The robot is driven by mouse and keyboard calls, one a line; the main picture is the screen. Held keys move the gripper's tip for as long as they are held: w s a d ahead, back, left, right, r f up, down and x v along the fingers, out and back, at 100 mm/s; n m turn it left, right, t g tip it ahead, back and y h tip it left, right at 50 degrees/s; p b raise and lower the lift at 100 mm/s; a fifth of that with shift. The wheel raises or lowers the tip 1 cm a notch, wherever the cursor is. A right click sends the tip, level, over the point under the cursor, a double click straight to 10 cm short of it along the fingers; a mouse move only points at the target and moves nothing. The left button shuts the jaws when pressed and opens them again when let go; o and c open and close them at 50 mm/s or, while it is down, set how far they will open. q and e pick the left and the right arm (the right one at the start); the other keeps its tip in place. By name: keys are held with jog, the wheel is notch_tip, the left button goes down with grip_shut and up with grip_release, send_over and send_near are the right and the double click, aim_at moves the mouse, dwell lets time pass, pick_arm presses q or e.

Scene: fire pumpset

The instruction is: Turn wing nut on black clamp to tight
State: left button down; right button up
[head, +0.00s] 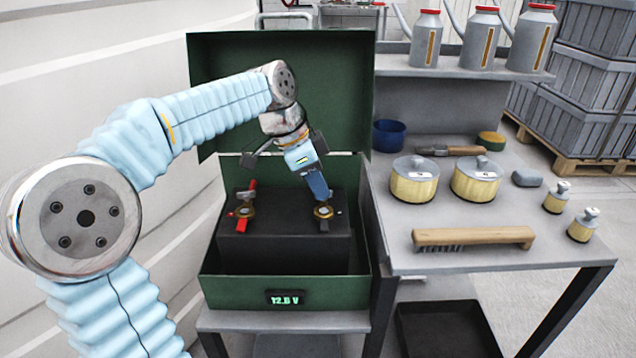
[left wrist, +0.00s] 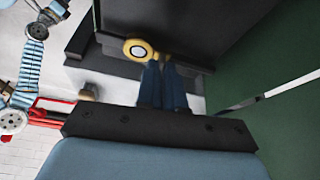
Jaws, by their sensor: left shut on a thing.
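The black clamp (head: 324,224) sits on the right side of the dark battery (head: 285,248), inside the green box. Its round brass part (head: 324,211) shows just below my left fingertips, and it also shows as a yellow ring (left wrist: 138,50) in the left wrist view. My left gripper (head: 320,193) points down at the clamp; its blue fingers (left wrist: 165,85) are close together. It is shut on the wing nut, which the fingers mostly hide. I cannot tell how tight the nut is. My right gripper is not in view.
A red clamp (head: 246,211) sits on the battery's left side. The open lid (head: 285,85) of the green box (head: 285,293) stands behind my arm. A display on the box front reads 12.6 V. The grey table (head: 500,258) at right holds a brush (head: 473,237) and tins.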

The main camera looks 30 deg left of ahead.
pick_arm(q)
jog(key=c, duration=1.3)
grip_release()
jog(key=shift+o, duration=0.2)
jog(key=p+v, duration=0.2)
jog(key=v, duration=1.1)
jog(key=shift+r, duration=0.35)
jog(key=shift+s+a, duration=0.1)
